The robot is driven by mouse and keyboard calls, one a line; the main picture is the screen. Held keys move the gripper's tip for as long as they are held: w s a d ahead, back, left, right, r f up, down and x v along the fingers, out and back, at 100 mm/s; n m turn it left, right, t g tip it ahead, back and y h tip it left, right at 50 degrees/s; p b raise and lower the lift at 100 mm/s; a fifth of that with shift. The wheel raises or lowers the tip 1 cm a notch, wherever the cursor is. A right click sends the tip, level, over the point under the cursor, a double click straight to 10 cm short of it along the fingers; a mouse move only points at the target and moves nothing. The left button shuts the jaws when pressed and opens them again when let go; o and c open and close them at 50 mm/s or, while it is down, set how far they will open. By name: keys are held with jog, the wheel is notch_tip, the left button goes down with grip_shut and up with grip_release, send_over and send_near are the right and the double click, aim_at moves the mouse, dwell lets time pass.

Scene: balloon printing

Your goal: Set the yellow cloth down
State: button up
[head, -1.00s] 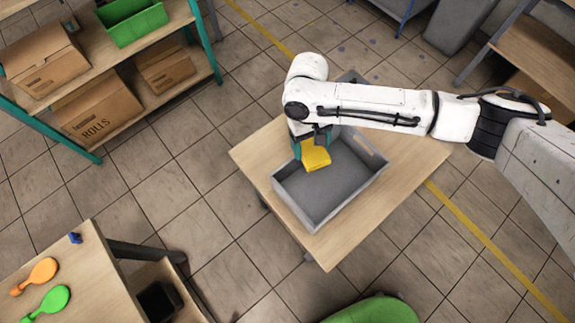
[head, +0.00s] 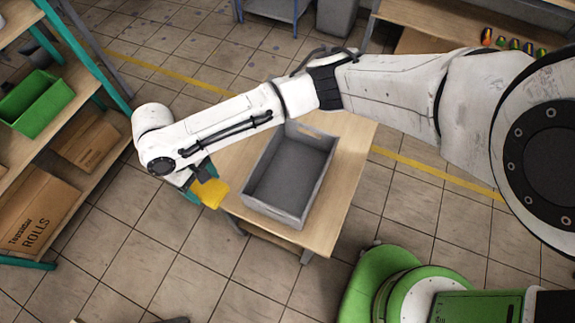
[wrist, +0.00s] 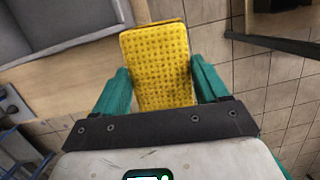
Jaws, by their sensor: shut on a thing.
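The yellow cloth (head: 210,193) is a folded, dimpled pad. My gripper (head: 197,184) is shut on it and holds it in the air, left of the small wooden table in the head view. In the wrist view the cloth (wrist: 158,65) sits between the two teal fingers of my gripper (wrist: 160,85). Its far end reaches past the fingertips, over the floor and beside the table edge.
A grey tray (head: 322,158), empty where it shows, stands on the wooden table (head: 345,190). A shelf with a green bin (head: 38,100) and cardboard boxes (head: 40,215) is at the left. Tiled floor lies open between shelf and table.

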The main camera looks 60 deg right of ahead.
jog(key=shift+m+t+y, duration=0.5)
jog(key=shift+t, duration=0.2)
jog(key=w+r, duration=0.1)
jog(key=w+a+r, duration=0.2)
jog(key=w, duration=0.1)
jog(key=shift+a, duration=0.25)
jog(key=w+r+m+t+y+b, duration=0.1)
jog(key=w+r+m+t, duration=0.1)
jog(key=w+r, duration=0.2)
jog(key=m+g+b, duration=0.1)
jog(key=m+b, duration=0.3)
jog(key=m, duration=1)
send_near(294, 173)
jog(key=shift+s+a+f, duration=0.15)
jog(key=shift+a+f, duration=0.3)
jog(key=shift+a, duration=0.15)
jog(key=shift+d+x, duration=0.25)
jog(key=shift+x, duration=0.9)
jog(key=shift+d+x, duration=0.25)
jog(key=shift+x, duration=0.85)
jog(key=shift+f, duration=0.2)
